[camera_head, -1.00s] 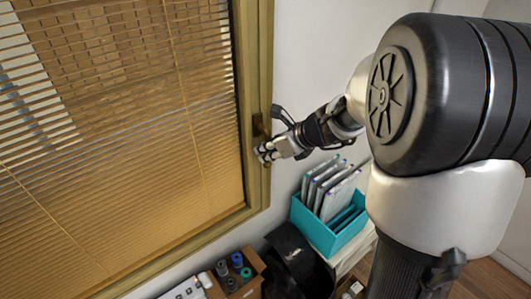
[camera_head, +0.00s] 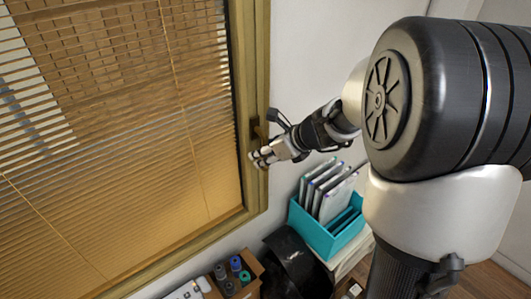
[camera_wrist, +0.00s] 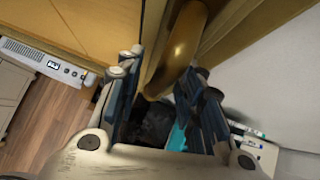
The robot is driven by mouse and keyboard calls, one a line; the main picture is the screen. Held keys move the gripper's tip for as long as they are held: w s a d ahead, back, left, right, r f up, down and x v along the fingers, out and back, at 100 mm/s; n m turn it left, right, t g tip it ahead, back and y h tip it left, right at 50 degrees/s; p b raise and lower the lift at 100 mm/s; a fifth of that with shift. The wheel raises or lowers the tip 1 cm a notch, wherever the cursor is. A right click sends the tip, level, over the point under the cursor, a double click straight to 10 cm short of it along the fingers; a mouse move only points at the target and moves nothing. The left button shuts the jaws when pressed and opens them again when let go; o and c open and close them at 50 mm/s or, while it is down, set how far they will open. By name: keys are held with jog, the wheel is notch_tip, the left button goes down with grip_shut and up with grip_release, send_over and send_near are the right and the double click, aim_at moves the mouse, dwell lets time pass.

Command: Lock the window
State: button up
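The window (camera_head: 120,110) has a yellow-brown frame (camera_head: 249,60) and lowered slatted blinds. A brass handle (camera_head: 258,128) sits on the right side of the frame, partly hidden by my gripper (camera_head: 256,160) in the head view. In the wrist view the handle (camera_wrist: 181,48) is large and curved, its rounded lower end reaching between the fingers of my gripper (camera_wrist: 165,88). The fingers are apart, one on each side of the handle, with visible gaps. I cannot tell whether either finger touches it.
A teal box (camera_head: 325,228) of folders stands below my gripper, beside a black bin (camera_head: 297,262). A cardboard box (camera_head: 237,276) with bottles lies under the window. The white wall (camera_head: 310,60) is close on the right of the frame.

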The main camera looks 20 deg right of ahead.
jog(key=v, duration=1.2)
